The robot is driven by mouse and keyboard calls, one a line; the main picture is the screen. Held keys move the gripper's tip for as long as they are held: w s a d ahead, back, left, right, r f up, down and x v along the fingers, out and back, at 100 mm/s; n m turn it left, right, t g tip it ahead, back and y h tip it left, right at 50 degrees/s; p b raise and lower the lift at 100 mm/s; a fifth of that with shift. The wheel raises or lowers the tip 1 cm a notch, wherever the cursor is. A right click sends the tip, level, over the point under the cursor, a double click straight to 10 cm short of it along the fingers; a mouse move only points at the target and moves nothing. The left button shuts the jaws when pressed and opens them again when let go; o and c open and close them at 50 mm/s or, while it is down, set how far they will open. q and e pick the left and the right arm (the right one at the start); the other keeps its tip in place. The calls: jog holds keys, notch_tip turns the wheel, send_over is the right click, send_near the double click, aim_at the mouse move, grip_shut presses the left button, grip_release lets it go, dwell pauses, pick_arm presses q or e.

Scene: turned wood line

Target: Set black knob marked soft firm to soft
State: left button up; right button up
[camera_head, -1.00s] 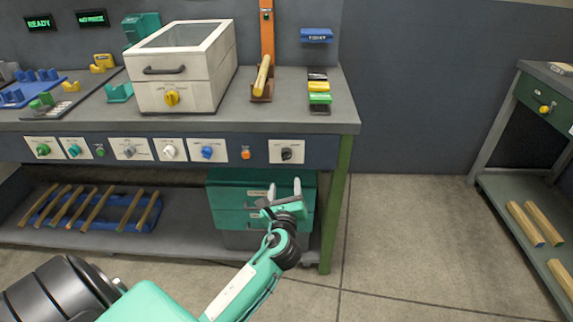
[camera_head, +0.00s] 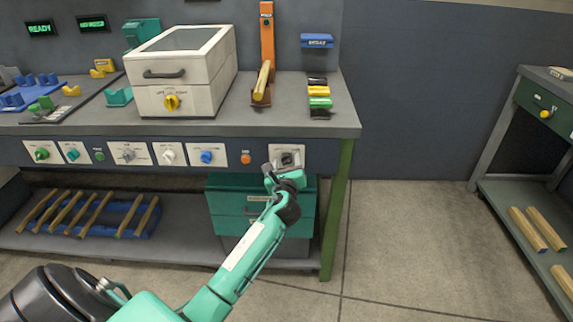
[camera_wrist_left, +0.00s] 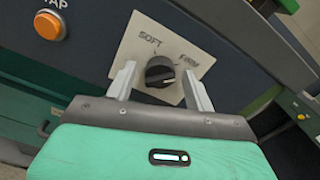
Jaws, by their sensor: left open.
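The black knob (camera_wrist_left: 159,71) sits on a pale plate (camera_wrist_left: 140,46) marked SOFT at left and FIRM at right. I cannot tell which mark its pointer faces. In the head view the knob (camera_head: 287,159) is at the right end of the bench's front panel, partly hidden by my gripper. My left gripper (camera_wrist_left: 160,85) is open, with one finger on either side of the knob in the wrist view. No clear contact shows. My right gripper is not in view.
An orange button (camera_head: 245,157) and a blue knob (camera_head: 206,157) are left of the plate. The bench's green leg (camera_head: 338,210) stands to the right. Teal drawers (camera_head: 225,205) are below. Open floor lies right of the bench.

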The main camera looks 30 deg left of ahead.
pick_arm(q)
jog(key=c, duration=1)
